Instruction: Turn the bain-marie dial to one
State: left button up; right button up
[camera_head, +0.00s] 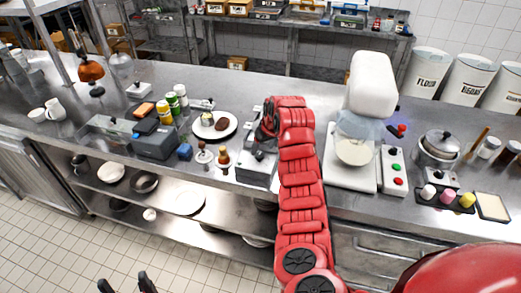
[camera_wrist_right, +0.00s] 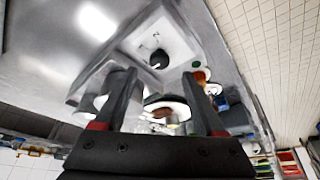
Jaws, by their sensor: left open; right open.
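A grey metal unit (camera_head: 255,172) stands at the counter's front edge, left of my right arm, with a small dark knob (camera_head: 259,155) on its top. In the right wrist view a pale square panel with a round black dial (camera_wrist_right: 158,59) lies just beyond the fingertips. It looks like the same unit; the number the dial points to is too small to read. My right gripper (camera_wrist_right: 157,85) is open and empty, its fingers apart and short of the dial. In the head view its fingers are largely hidden. My left gripper (camera_head: 125,285) is open and empty at the bottom left, over the floor.
Right of my arm stand a white mixer (camera_head: 370,85), a button box (camera_head: 394,170) and a lidded pot (camera_head: 440,145). A lower shelf holds dishes.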

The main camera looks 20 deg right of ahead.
aim_at(260, 155)
jog(key=shift+p+x, duration=0.65)
jog(key=shift+x, duration=2)
grip_shut()
